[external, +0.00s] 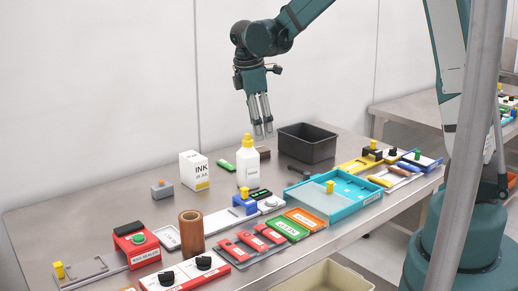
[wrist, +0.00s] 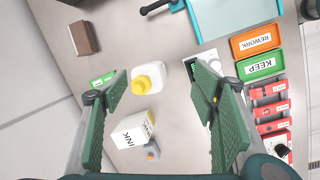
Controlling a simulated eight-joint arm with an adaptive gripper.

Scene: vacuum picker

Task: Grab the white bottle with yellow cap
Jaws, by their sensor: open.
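The white bottle with the yellow cap (external: 247,167) stands upright on the metal table in the external view. In the wrist view the bottle (wrist: 148,84) shows from above, between the two fingers and nearer the left one. My gripper (external: 263,133) is open and empty, above the table and slightly to the right of the bottle's cap. In the wrist view the gripper's green finger pads (wrist: 164,95) are wide apart. No contact with the bottle shows.
A white INK box (external: 195,171) stands left of the bottle. A black bin (external: 307,145), a brown block (external: 263,154) and a green item (external: 227,166) are close by. A blue tray (external: 372,198), red label holders and a brown cylinder (external: 192,235) line the front.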

